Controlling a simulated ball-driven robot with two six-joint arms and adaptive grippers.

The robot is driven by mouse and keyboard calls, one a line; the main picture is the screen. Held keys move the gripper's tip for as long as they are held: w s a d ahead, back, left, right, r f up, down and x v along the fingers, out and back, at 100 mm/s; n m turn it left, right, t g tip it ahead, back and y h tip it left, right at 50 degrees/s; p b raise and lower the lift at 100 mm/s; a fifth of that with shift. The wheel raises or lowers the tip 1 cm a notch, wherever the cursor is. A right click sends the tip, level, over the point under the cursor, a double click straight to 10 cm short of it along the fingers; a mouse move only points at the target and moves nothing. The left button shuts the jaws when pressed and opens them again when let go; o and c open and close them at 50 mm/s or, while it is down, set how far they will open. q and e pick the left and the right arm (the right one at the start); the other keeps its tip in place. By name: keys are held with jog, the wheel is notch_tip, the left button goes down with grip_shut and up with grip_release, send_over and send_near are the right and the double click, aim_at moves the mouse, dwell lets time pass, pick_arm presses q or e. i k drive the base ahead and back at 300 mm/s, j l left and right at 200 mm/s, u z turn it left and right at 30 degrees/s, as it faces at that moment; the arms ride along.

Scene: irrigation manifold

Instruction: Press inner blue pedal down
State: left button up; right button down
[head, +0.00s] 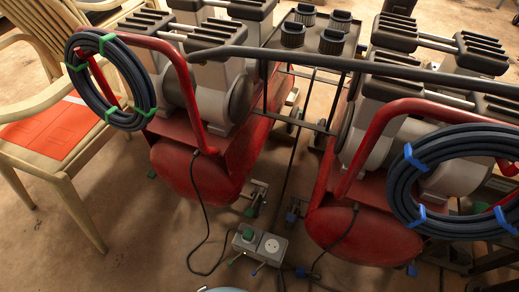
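Two red-tanked machines stand side by side on the brown floor. The right one (365,236) has blue ties on its hose coil. A small blue pedal (292,216) sits low at its inner side, by a small metal bracket. Whether this pedal is up or pressed down is too small to tell. Another blue piece (411,269) shows under the right machine's outer side. On the left machine (190,172), a green piece (250,212) shows low on the inner side and another (152,173) on the outer side. Neither of my grippers is in view.
A grey socket box (260,246) with a green plug and cables stands on the floor between the machines, in front. A black rack (318,62) with dark knobs stands between them behind. A dark bar (330,62) crosses above. A wooden chair (62,170) is at left.

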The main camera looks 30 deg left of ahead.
aim_at(291, 216)
jog(key=j+u, duration=0.25)
jog(key=j+z, duration=0.15)
jog(key=z, duration=0.25)
jog(key=j+z, duration=0.15)
jog(key=z, duration=0.3)
jog(key=j+z, duration=0.15)
jog(key=z, duration=0.25)
jog(key=k+l, duration=0.05)
